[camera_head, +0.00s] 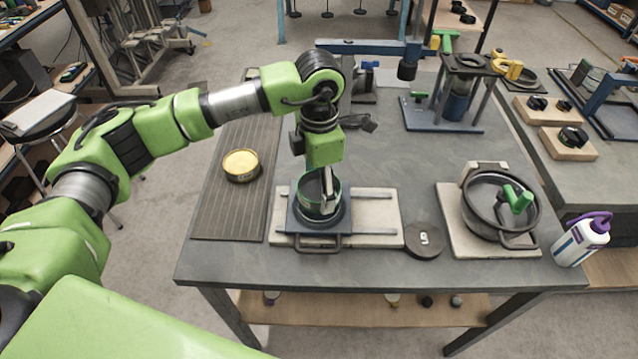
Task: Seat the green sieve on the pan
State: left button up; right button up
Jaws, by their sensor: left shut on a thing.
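The green sieve (312,207), a dark round ring with a green rim, is at the middle front of the table. My left gripper (328,196) points down at it and is shut on its right-hand wall. The sieve is directly over a dark square-based stand (320,226) with a round seat. The pan cannot be told apart from this stand under the sieve. I cannot tell whether the sieve touches what is below it. My right gripper is not in view.
A yellow-topped round tin (241,164) sits on the ribbed mat (222,212) to the left. A dark disc (423,240) lies right of the pale board (382,213). A ring-shaped device (470,215) and a white bottle (580,241) stand further right. A blue frame (440,112) stands behind.

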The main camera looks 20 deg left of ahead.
pick_arm(q)
jog(key=shift+f+b, duration=0.35)
jog(key=o, duration=1.3)
jog(key=shift+r, duration=0.2)
jog(key=shift+r, duration=0.1)
jog(key=shift+w+r, duration=0.1)
jog(key=shift+r, duration=0.2)
notch_tip(320, 180, up, 11)
jog(key=shift+s, duration=0.3)
jog(key=shift+s+d+f, duration=0.1)
